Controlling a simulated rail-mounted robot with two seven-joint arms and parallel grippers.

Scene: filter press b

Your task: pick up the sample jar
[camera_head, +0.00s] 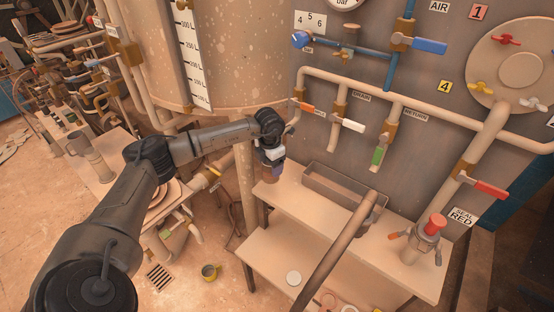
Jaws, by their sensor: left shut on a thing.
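My left gripper (271,163) is at the end of the dark arm, just above the left end of the upper bench shelf (290,197). It is shut on a small brownish thing that looks like the sample jar (267,175). The fingers and wrist hide most of the jar, and its lid cannot be made out. I cannot tell whether its base touches the shelf. My right gripper is not in view.
A metal trough (335,187) lies on the upper shelf, beside the wall. A red-capped fitting (434,226) stands at its right. A slanted pipe (338,248) crosses the bench front. A white disc (293,278) lies on the lower shelf.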

